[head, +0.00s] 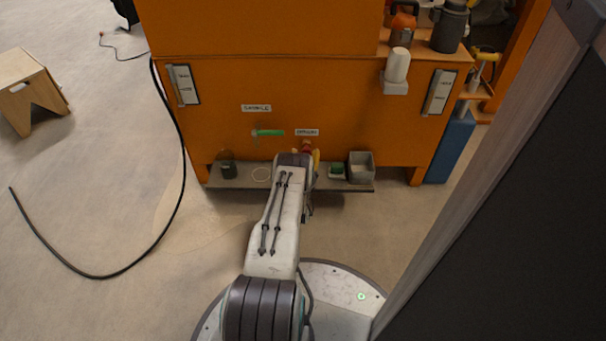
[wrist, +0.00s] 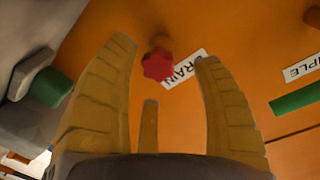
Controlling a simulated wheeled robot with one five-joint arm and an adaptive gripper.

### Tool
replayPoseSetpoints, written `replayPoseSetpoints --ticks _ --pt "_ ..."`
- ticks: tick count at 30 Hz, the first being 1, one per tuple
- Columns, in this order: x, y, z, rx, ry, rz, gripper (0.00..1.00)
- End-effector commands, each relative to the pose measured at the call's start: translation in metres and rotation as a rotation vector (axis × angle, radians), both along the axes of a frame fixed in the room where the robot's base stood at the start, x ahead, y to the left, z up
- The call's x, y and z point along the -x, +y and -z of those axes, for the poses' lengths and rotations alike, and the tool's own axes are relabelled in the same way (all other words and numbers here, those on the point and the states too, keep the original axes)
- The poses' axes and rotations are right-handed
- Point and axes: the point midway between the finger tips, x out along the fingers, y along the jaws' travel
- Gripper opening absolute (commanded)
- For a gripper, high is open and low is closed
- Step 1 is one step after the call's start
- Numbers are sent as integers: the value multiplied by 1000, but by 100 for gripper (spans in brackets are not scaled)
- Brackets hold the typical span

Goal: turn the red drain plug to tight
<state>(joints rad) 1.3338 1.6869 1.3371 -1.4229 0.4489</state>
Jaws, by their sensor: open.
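The red drain plug (wrist: 158,66) is a small lobed knob on the orange panel, beside a white label reading DRAIN (wrist: 184,69) in the wrist view. My gripper (wrist: 168,62) is open, its yellow fingers spread. The plug appears between the fingertips, nearer the left one, and slightly beyond them. I see no finger touching it. In the head view a bit of the plug (head: 307,147) shows just above my wrist, under the DRAIN label (head: 307,132). My arm hides most of my gripper there.
A green handle (head: 268,132) sits left of the plug under a SAMPLE label (head: 256,108). A low grey shelf (head: 235,184) below holds a dark jar (head: 228,164), a green object (head: 337,170) and a grey box (head: 361,167). A black hose (head: 178,185) lies on the floor at left.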

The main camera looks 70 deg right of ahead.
Motion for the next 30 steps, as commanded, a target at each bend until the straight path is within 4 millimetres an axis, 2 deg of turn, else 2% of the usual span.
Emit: replayPoseSetpoints --ticks 9,15,22,30 --pt "10 45 0 -3 1 0 61" --pt "16 67 -2 -2 0 -1 61" --pt "19 81 -2 0 0 -1 61" --pt "20 84 -3 1 0 0 61"
